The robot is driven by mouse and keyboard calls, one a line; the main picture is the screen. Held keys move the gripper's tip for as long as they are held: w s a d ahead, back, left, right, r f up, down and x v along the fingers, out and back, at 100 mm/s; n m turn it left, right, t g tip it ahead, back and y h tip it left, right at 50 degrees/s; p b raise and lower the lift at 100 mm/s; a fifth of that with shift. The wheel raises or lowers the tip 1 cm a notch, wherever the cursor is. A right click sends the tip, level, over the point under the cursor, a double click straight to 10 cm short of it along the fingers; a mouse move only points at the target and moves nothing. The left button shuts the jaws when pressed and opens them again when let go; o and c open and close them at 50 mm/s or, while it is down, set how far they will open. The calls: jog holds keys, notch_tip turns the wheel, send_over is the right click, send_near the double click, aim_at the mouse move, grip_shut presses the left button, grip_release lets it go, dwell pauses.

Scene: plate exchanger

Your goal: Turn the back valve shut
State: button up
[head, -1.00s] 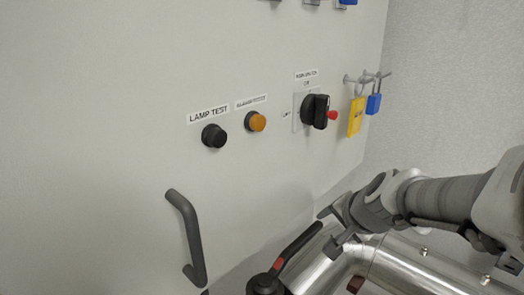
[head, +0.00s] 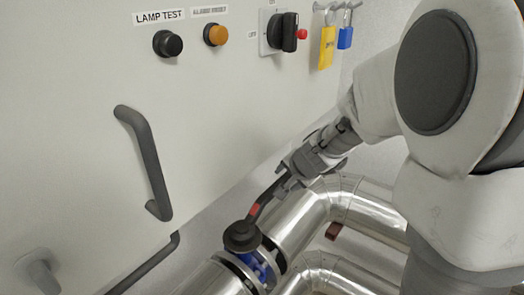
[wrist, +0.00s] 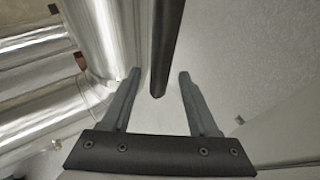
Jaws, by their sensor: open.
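A valve with a black lever (head: 266,193) marked by a red band stands on the silver pipe, low in the middle of the head view. Its dark hub (head: 242,236) sits above a blue valve body (head: 259,266). The lever slants up and right from the hub to my gripper (head: 283,178). In the wrist view the lever (wrist: 168,40) comes down from the top edge, and its end lies between the two fingers of my open gripper (wrist: 158,76). Gaps show on both sides, so neither finger visibly touches it. The wrist view hides the hub.
The pale cabinet wall (head: 220,110) rises close behind the lever, with a dark pull handle (head: 150,165) sticking out. Shiny pipes (head: 315,215) run below and right of my gripper. Another dark bar (head: 145,265) lies at lower left. Padlocks (head: 327,47) hang at the upper right.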

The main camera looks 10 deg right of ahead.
jog(key=shift+x, duration=1.05)
grip_shut()
dwell(0.7)
